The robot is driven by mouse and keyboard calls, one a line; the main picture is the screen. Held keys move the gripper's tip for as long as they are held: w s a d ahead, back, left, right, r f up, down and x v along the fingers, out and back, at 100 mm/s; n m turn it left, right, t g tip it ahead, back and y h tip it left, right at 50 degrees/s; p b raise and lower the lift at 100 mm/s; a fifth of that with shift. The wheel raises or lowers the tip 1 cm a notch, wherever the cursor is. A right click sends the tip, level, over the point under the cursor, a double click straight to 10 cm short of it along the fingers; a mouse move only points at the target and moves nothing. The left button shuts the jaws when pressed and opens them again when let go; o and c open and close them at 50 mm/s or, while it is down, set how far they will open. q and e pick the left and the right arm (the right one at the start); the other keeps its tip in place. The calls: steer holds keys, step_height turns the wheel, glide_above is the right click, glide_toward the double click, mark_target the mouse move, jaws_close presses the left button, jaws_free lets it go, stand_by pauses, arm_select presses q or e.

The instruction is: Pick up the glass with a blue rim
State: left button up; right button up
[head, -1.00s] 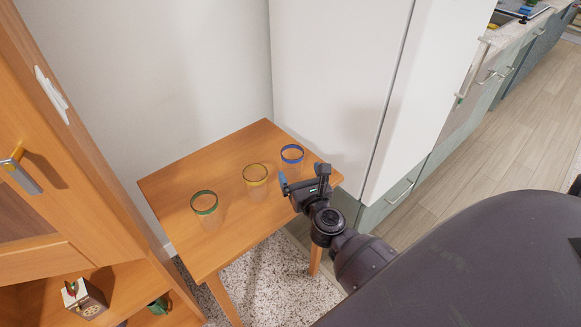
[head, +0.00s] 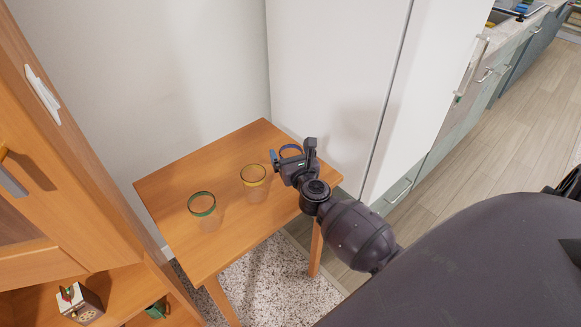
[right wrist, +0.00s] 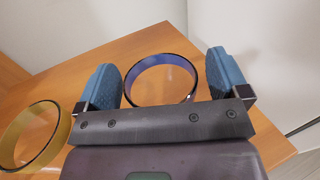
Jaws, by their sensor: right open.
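The blue-rimmed glass (head: 291,148) stands upright near the right corner of the small wooden table (head: 190,165), partly hidden by my right gripper (head: 291,156). In the right wrist view its blue rim (right wrist: 160,62) shows between the two blue finger pads of the open right gripper (right wrist: 161,78). The lower part of the glass is hidden there by the gripper body. I cannot tell whether a pad touches the glass. My left gripper is not in view.
A yellow-rimmed glass (head: 254,183) stands just left of the gripper, and a green-rimmed glass (head: 203,212) farther left. A white cabinet (head: 330,80) rises behind the table's right side. A wooden cabinet (head: 75,190) stands at the left.

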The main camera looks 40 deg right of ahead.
steer(key=c, duration=1.3)
steer(key=shift+r, duration=0.1)
